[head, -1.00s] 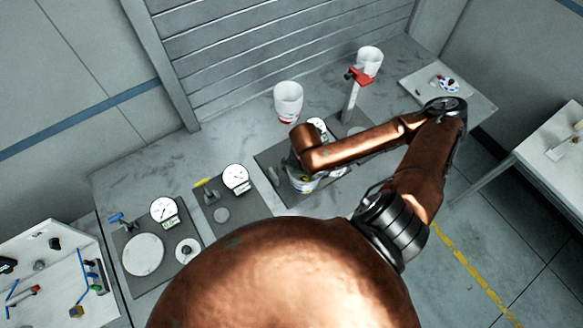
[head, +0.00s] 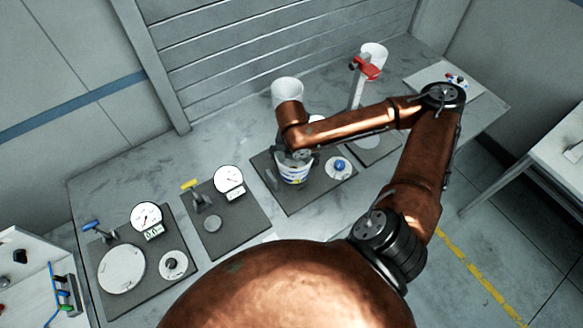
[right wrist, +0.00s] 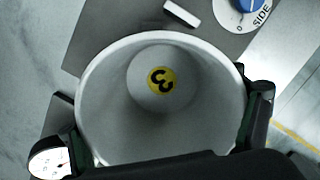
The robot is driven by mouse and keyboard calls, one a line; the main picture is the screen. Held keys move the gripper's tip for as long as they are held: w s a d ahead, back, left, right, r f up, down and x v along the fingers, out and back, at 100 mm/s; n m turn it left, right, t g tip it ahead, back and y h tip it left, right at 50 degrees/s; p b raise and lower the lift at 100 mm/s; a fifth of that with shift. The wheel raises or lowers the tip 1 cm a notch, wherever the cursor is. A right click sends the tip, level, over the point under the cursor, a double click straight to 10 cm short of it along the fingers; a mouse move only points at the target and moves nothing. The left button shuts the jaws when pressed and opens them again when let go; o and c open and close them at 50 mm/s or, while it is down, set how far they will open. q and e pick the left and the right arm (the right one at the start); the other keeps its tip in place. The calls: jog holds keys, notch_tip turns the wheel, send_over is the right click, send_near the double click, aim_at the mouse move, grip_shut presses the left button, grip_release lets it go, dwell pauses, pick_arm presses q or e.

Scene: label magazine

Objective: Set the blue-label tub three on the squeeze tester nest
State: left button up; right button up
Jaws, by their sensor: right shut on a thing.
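My right gripper (head: 294,153) is shut on a white tub with a blue label (head: 294,174). The right wrist view looks down into this tub (right wrist: 110,125), and a yellow disc with a black 3 (right wrist: 161,81) shows on its inside bottom. The gripper's fingers lie on either side of the tub. The tub is upright over a dark base plate (head: 313,200) with a blue knob (head: 340,165) to its right; I cannot tell whether it touches the plate. Any nest under it is hidden. My left gripper is not in view.
A red clamp stand (head: 366,69) holds another white cup (head: 375,52). To the left are two dark stations with dial gauges (head: 229,179) (head: 146,216), with yellow and blue handles. A white tray lies at lower left.

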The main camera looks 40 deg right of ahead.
aim_at(292, 164)
jog(key=shift+w+d+f, duration=0.2)
jog(key=shift+w+f, duration=0.75)
jog(key=shift+f, duration=0.3)
jog(key=shift+w+d+f, duration=0.1)
jog(key=shift+w+f, duration=0.05)
jog(key=shift+f, duration=1.45)
jog(key=shift+f, duration=0.1)
jog(key=o, duration=1)
jog(key=r, duration=0.4)
jog(key=a+r, duration=0.1)
jog(key=r, duration=0.3)
jog(key=s+r, duration=0.1)
jog(key=r, duration=0.3)
jog(key=shift+a+p, duration=0.25)
jog(key=shift+p, duration=0.15)
